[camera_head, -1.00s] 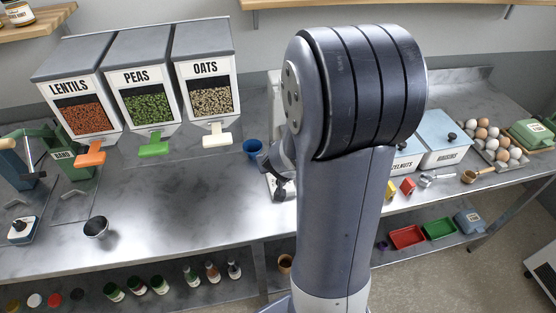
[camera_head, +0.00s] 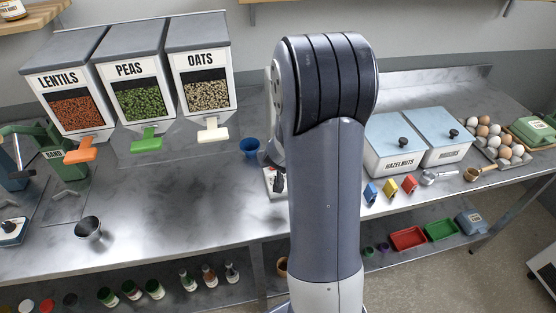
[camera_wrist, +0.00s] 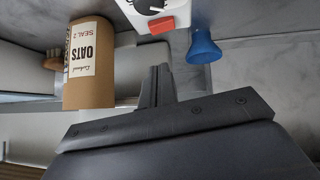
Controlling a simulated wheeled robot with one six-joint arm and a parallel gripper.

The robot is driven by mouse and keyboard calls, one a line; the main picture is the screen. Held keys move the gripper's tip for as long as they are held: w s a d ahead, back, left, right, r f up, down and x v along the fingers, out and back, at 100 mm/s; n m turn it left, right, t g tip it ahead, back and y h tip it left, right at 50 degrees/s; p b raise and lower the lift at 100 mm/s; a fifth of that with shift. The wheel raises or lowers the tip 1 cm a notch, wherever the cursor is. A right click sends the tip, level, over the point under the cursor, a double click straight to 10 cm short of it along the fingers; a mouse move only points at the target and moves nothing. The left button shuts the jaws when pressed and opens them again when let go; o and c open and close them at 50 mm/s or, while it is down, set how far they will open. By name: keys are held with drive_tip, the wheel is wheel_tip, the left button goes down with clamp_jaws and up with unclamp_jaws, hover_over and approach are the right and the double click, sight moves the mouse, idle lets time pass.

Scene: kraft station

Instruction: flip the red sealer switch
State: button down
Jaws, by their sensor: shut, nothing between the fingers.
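The red switch (camera_wrist: 161,25) shows in the wrist view at the top centre, on the edge of a white unit (camera_wrist: 180,12) that is cut off by the frame. My gripper (camera_wrist: 157,72) is shut and empty, its dark fingers pointing toward the red switch with a visible gap between them. In the head view my arm hides the gripper and the red switch. Part of a white unit (camera_head: 268,184) shows there at the arm's left edge.
A brown oats bag (camera_wrist: 90,65) stands left of my fingers in the wrist view. A blue cup (camera_wrist: 203,47) is to their right, and it also shows in the head view (camera_head: 250,147). Lentils, peas and oats dispensers (camera_head: 136,90) stand at the left.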

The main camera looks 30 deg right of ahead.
drive_tip(key=f, duration=0.1)
drive_tip(key=f+b, duration=0.1)
drive_tip(key=f, duration=0.1)
drive_tip(key=shift+w+d+b, duration=0.3)
drive_tip(key=shift+w+b, duration=0.05)
drive_tip(key=shift+w, duration=0.05)
drive_tip(key=shift+s+d+f+b, duration=0.15)
drive_tip(key=shift+f+b, duration=0.65)
drive_tip(key=shift+f, duration=0.05)
